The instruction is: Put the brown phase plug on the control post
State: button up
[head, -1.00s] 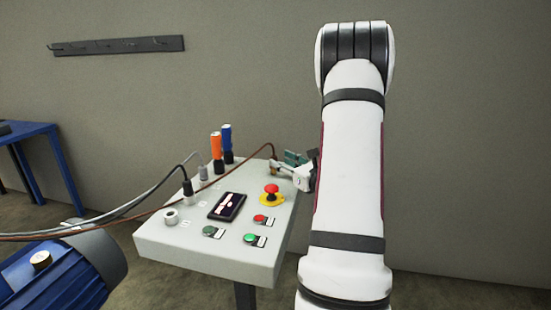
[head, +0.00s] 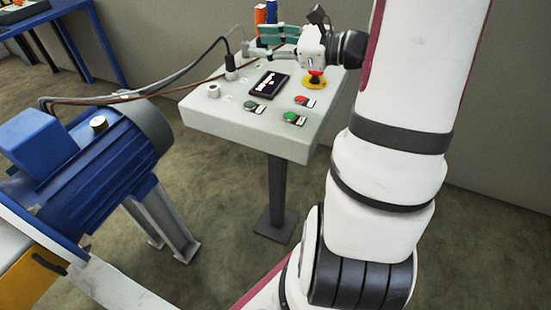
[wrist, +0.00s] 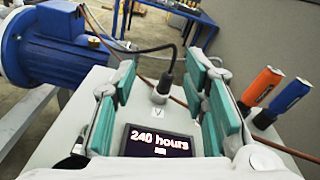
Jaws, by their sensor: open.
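My gripper (head: 262,43) is open above the back part of the control post (head: 205,112). In the wrist view its teal-padded fingers (wrist: 162,80) stand wide apart with nothing held between them. A black plug (wrist: 166,82) with a dark cable stands upright on the post, seen through the gap; it also shows in the head view (head: 230,70). The brown cable (head: 150,92) runs from the motor to the post. In the wrist view the brown cable (wrist: 283,149) passes behind the right finger. I cannot make out the brown plug's body; the gripper may hide it.
Orange (wrist: 262,86) and blue (wrist: 292,94) handled items stand upright close to the right finger. The display (wrist: 158,141) reads 240 hours. A red emergency button (head: 315,78) and green buttons are on the panel. A blue motor (head: 85,145) stands left of the post.

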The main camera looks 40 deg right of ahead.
jog(key=s+a+r+n+g+y, duration=0.1)
jog(key=a+n+g+y, duration=0.2)
jog(key=a, duration=0.4)
jog(key=s+a+r+n+g+y, duration=0.1)
jog(key=s+a+n+g, duration=0.15)
jog(key=a+n, duration=0.4)
jog(key=s+a+f+n+g+h, duration=0.1)
jog(key=s+a+n+g, duration=0.65)
jog(key=s+a, duration=0.4)
jog(key=s+d+f+n+h, duration=0.2)
jog(key=s+d+n+h, duration=0.1)
jog(key=s+n+h, duration=0.6)
jog(key=shift+s+d+f+n+g+h, duration=0.3)
jog(key=shift+s+f+n+g, duration=0.15)
jog(key=shift+n, duration=0.65)
jog(key=shift+r, duration=0.1)
notch_tip(320, 180, up, 14)
jog(key=t+p, duration=0.2)
jog(key=p, duration=1)
jog(key=shift+d+t, duration=0.15)
jog(key=shift+t, duration=0.2)
